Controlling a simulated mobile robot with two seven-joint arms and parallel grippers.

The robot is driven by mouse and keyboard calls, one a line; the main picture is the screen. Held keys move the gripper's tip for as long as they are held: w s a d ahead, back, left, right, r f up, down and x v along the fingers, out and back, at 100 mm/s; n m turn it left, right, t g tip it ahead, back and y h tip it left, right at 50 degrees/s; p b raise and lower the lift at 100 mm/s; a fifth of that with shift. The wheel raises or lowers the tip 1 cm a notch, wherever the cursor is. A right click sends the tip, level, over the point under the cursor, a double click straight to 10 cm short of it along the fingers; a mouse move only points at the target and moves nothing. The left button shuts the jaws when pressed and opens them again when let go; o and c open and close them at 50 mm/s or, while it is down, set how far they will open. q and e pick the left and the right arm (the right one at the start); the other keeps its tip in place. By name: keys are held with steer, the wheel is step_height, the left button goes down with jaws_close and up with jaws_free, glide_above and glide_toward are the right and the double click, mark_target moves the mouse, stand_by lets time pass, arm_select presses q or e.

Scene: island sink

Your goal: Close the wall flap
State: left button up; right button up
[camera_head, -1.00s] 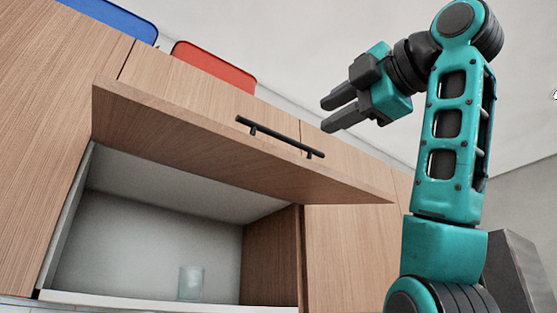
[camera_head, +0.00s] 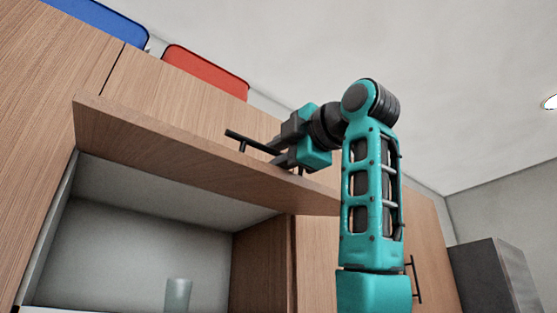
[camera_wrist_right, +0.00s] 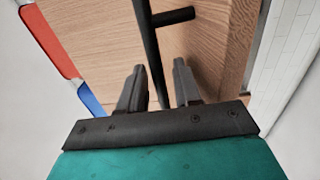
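The wall flap (camera_head: 180,165) is a wooden panel hinged at its top. It stands raised and tilted outward over the open cabinet compartment (camera_head: 140,240). Its black bar handle (camera_head: 238,138) is on the outer face, partly hidden by my right gripper. My right gripper (camera_head: 276,152) is at the handle, above the flap's outer face. In the right wrist view its fingers (camera_wrist_right: 159,84) are apart, and the handle bar (camera_wrist_right: 147,40) runs between them. Whether a finger touches the bar cannot be told. My left gripper is not in view.
A clear glass (camera_head: 178,294) stands inside the compartment. A blue tray-like object (camera_head: 105,18) and a red one (camera_head: 207,72) sit on top of the cabinets. A closed cabinet door with a black handle (camera_head: 415,279) and a dark grey box shape (camera_head: 495,275) are at right.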

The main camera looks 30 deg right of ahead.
steer(key=shift+c, duration=0.3)
jaws_close()
steer(key=shift+f, duration=0.1)
